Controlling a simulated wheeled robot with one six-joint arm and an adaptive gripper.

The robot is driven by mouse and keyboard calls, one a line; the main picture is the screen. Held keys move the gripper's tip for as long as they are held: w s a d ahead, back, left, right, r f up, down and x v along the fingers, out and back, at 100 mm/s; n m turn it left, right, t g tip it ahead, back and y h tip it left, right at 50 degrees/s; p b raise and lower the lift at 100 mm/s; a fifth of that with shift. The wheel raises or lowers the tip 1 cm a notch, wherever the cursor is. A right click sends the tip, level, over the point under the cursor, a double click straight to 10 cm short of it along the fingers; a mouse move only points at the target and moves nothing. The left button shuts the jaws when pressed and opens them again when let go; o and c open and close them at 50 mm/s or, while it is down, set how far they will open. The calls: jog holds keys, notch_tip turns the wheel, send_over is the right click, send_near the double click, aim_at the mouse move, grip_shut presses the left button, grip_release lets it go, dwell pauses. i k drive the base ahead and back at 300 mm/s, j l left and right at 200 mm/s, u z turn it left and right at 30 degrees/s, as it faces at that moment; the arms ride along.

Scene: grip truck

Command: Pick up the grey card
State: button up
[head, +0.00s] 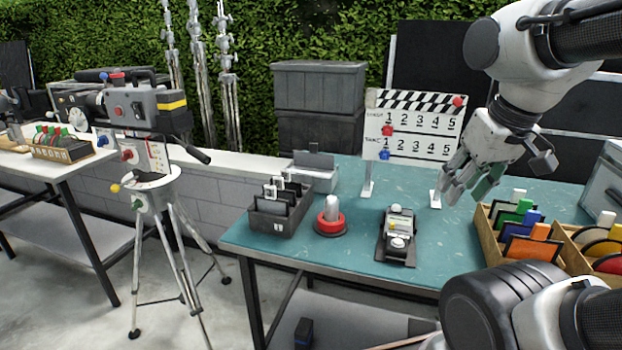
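A plain grey card (314,148) appears to stand upright in a light grey box (315,178) at the back of the teal table; it is small here, so I cannot be sure it is the grey card. Dark cards with pale tabs (285,192) stand in a dark tray (262,222) nearer the front left. My gripper (468,186) hangs above the table at the right, well right of the box and in front of the clapperboard's right side. Its fingers look spread, with nothing visibly held between them.
A clapperboard (425,122) stands at the back. A red-based dome (330,220) and a small dark device (397,238) sit near the front edge. A wooden tray of coloured cards (528,240) is at right. A camera tripod (165,210) stands left of the table.

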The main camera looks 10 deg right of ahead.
aim_at(312, 158)
jog(key=i+j+z, duration=0.2)
jog(key=j, duration=0.25)
jog(key=i+j+z, duration=0.2)
jog(key=j, duration=0.3)
jog(key=i+j+z, duration=0.2)
jog(key=j, duration=0.35)
jog(key=j+z, duration=0.2)
jog(key=j, duration=0.3)
jog(key=i+j+z, duration=0.2)
jog(key=j, duration=0.4)
jog(key=k+l, duration=0.05)
